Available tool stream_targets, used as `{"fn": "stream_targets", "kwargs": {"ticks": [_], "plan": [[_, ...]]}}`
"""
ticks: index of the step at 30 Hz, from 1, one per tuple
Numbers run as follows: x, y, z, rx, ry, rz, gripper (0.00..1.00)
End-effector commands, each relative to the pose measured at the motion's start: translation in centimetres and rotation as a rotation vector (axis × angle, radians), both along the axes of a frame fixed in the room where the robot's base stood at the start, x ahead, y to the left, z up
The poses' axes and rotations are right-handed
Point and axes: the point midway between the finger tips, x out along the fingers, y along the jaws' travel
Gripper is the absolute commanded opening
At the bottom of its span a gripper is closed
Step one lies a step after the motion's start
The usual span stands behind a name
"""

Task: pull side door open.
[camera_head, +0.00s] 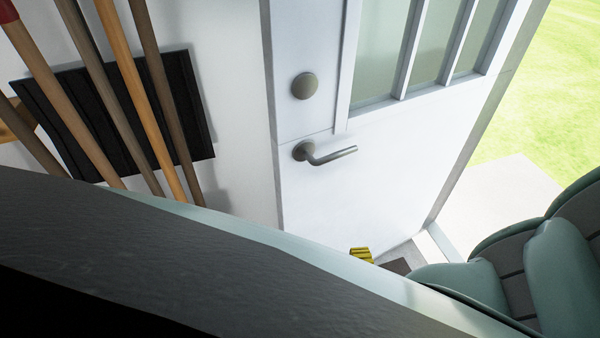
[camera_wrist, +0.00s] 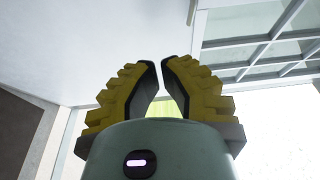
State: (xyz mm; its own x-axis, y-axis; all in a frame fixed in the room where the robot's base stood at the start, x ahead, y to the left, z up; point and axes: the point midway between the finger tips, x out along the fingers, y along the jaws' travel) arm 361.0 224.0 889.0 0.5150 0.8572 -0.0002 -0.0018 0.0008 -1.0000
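The white side door (camera_head: 380,185) fills the middle of the head view, with a paned window in its upper part. Its grey lever handle (camera_head: 325,154) is near the door's left edge, below a round lock (camera_head: 305,86). My gripper shows as a small yellow piece (camera_head: 362,254) low in front of the door, below and apart from the handle; my body hides the rest. In the wrist view my gripper (camera_wrist: 162,62) has two yellow ribbed fingers with a narrow gap between their tips and nothing held. A paned window shows at upper right (camera_wrist: 260,45).
Several wooden tool handles (camera_head: 125,85) lean by a dark wall panel (camera_head: 185,100) at the left. Grass (camera_head: 550,90) and a pale slab (camera_head: 505,195) lie outdoors past the door's right side. A dark surface (camera_wrist: 25,130) shows at the wrist view's left.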

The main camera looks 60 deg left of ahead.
Motion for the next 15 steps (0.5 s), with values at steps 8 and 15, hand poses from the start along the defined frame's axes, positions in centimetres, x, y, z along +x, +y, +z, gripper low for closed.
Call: {"fn": "stream_targets", "kwargs": {"ticks": [8, 15], "plan": [[-2.3, -4.1, -0.1, -0.004, 0.001, -0.005, 0.00], [-3.4, -5.9, 0.0, -0.001, 0.000, -0.004, 0.03]]}}
